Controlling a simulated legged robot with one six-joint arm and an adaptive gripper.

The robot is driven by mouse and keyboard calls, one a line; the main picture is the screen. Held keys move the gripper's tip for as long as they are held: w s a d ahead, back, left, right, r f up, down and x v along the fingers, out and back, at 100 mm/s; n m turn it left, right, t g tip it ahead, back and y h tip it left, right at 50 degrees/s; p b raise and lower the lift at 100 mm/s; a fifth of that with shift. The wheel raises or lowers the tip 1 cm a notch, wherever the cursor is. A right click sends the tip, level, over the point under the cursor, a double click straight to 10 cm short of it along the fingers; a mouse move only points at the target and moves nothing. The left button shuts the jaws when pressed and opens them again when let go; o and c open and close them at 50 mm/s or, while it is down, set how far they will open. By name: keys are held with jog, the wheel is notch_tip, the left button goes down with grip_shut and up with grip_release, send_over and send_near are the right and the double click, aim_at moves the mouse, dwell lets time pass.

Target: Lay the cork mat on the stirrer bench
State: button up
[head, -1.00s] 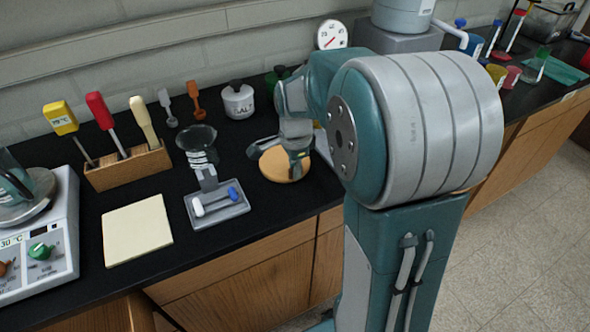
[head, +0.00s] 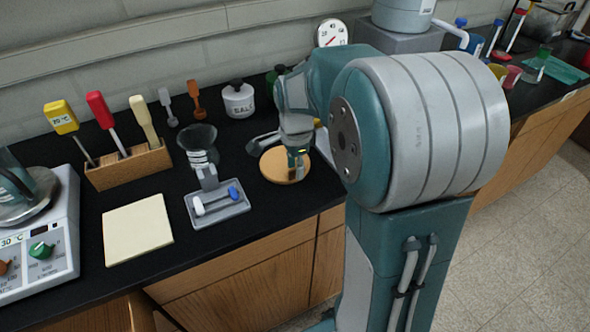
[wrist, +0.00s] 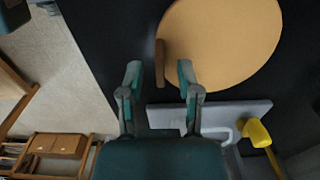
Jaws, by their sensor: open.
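The cork mat (head: 272,168) is a round tan disc lying flat on the black bench top, right of the small grey tray. In the wrist view the mat (wrist: 225,40) fills the upper right, and a short brown upright piece (wrist: 160,63) stands at its edge. My gripper (wrist: 160,78) is open and empty, with the brown piece just beyond and between its fingertips. In the head view my gripper (head: 290,160) is over the mat and hides part of it. The stirrer with dials (head: 40,240) stands on the bench at far left.
A cream square pad (head: 138,228) lies between the stirrer and the grey tray (head: 217,206) with its funnel stand. A wooden tool holder (head: 128,167) and a salt pot (head: 238,100) stand behind. A grey slab (wrist: 210,114) and a yellow item (wrist: 256,133) are near my fingers.

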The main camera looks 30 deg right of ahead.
notch_tip(320, 180, up, 10)
jog(key=s+a+n+t, duration=0.2)
jog(key=s+a+n, duration=0.3)
jog(key=s+n, duration=0.3)
jog(key=s+a+n+t, duration=0.3)
jog(key=s+a+n, duration=0.1)
jog(key=s+n, duration=0.5)
jog(key=shift+s+a+r+n+t, duration=0.15)
jog(key=shift+a+n+t, duration=0.15)
jog(key=shift+a+n, duration=0.15)
